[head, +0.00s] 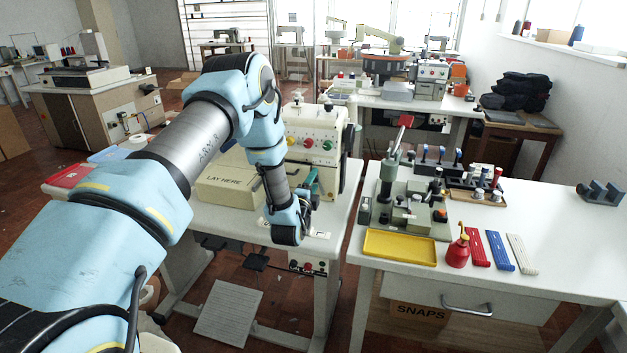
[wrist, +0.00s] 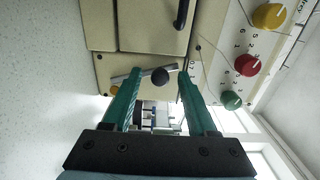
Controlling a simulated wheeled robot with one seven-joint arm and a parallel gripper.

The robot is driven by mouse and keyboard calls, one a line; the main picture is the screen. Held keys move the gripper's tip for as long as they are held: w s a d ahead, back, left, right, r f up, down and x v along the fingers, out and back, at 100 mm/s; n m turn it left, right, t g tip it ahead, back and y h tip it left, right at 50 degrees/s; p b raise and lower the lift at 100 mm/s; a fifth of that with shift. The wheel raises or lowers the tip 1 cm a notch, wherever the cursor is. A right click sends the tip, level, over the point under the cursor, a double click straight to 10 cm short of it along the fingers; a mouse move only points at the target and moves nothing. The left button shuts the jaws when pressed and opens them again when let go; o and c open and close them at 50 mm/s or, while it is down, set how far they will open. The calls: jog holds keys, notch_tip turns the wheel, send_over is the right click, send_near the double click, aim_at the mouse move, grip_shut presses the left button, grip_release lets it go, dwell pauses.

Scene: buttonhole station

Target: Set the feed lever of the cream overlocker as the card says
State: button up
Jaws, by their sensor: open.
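The cream overlocker (head: 318,125) stands on the table left of centre in the head view, with coloured dials on its front. Its cream body (wrist: 145,30) fills the top of the wrist view. A small lever with a black ball knob (wrist: 160,76) sticks out from it, its thin metal arm reaching left. My gripper (wrist: 158,78) is open, its two green fingers on either side of the ball in the picture; I cannot tell whether they touch it or how deep they reach. In the head view, my gripper (head: 312,182) is beside the overlocker and my arm hides the lever. I cannot make out a readable card.
Yellow (wrist: 269,16), red (wrist: 247,64) and green (wrist: 231,100) dials sit close to the right finger. A cream "LAY HERE" box (head: 225,187) is left of my gripper. The right table holds a yellow tray (head: 400,246), a red oil can (head: 457,250) and a snap press (head: 390,175).

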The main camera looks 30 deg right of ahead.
grip_shut()
dwell(0.5)
dwell(1.0)
